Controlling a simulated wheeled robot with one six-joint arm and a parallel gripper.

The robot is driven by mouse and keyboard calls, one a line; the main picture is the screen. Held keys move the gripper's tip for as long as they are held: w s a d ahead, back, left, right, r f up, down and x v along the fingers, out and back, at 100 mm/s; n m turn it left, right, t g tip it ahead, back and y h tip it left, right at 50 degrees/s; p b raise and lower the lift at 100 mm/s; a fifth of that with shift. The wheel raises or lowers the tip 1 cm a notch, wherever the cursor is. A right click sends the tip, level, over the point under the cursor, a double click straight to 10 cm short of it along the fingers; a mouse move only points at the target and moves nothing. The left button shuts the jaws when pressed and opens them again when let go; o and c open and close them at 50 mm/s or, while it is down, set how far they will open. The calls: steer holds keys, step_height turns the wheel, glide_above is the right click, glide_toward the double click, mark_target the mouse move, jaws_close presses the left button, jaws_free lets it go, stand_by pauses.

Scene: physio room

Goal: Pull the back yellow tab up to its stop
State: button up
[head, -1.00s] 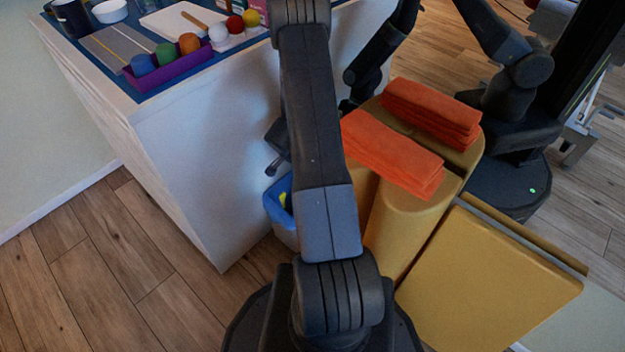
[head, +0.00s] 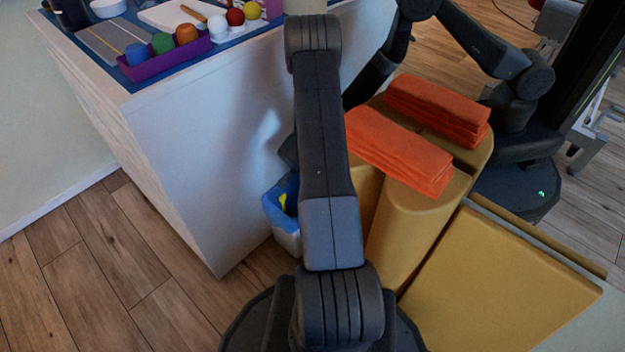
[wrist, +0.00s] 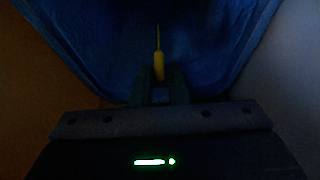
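In the wrist view a slim yellow tab (wrist: 158,66) on a thin yellow cord shows against a blue bag liner (wrist: 100,40). My gripper (wrist: 160,80) has its two fingers close together, with the tab's near end between their tips and filling the narrow gap. In the head view the bin (head: 287,238) with its blue liner (head: 275,205) stands beside the white cabinet, partly behind my arm. A small yellow piece (head: 284,202) shows inside it; which tab this is I cannot tell. My gripper is hidden behind my arm there.
A white cabinet (head: 190,150) stands to the left of the bin. Yellow padded blocks (head: 415,225) with orange folded towels (head: 400,150) stand close on the right. Wooden floor is free at lower left.

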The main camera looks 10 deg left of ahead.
jaws_close()
steer(key=shift+r, duration=0.1)
step_height(320, 180, up, 6)
steer(key=p, duration=1.1)
steer(key=shift+r, duration=0.15)
steer(key=shift+o, duration=2.4)
jaws_free()
steer(key=p+v, duration=0.5)
steer(key=v, duration=0.8)
steer(key=shift+s+r, duration=0.2)
steer(key=shift+r, duration=0.05)
steer(key=shift+a, duration=0.1)
